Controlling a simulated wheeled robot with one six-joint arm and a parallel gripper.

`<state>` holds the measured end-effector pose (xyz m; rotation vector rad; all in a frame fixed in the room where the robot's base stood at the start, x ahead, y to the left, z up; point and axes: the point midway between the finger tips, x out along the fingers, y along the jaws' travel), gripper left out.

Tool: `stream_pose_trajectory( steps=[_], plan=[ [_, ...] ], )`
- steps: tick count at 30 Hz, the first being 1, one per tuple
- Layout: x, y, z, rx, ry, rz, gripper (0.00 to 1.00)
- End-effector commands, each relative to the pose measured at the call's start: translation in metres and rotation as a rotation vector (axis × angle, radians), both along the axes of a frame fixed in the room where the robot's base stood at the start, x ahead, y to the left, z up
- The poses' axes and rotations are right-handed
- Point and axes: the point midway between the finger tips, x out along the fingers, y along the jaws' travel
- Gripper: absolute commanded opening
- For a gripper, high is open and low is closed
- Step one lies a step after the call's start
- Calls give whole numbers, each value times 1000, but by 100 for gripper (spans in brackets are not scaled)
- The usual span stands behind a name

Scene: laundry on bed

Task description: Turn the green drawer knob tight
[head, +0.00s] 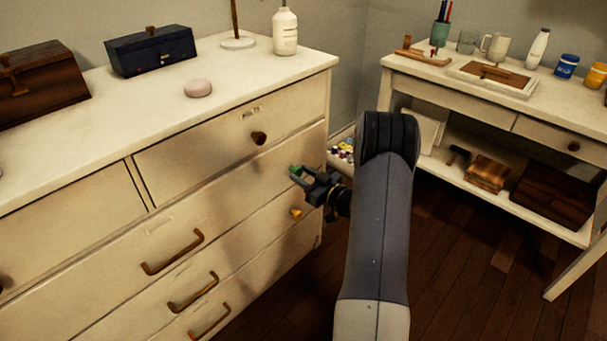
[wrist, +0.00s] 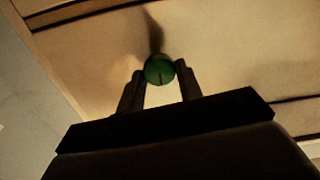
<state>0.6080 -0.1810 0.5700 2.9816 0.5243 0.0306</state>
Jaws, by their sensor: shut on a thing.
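The green drawer knob (head: 296,171) is on the front of the cream dresser, in the wide drawer below the top row, toward its right end. In the wrist view the round green knob (wrist: 159,69) sits between the two fingertips, with a dark line on its face. My gripper (head: 305,176) reaches it from the right, and its fingers (wrist: 160,80) are shut on the knob from both sides. The fingers partly hide the knob in the head view. How tight the knob is cannot be seen.
The dresser top (head: 240,85) holds a dark blue box (head: 150,52), a wooden box (head: 40,85), a pink soap-like object (head: 198,88) and a white bottle (head: 285,32). An orange knob (head: 296,212) is just below my gripper. A side table (head: 430,75) stands at right; dark floor lies between.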

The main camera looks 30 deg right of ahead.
Motion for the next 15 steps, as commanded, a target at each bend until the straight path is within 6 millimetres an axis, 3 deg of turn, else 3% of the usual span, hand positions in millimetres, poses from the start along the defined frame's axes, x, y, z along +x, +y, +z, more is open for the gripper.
stream_pose_trajectory(
  steps=[13,14,15],
  plan=[
    [0,0,-1,11,5,0,11],
    [0,0,-1,11,6,0,36],
    [0,0,-1,11,5,0,39]
  ],
)
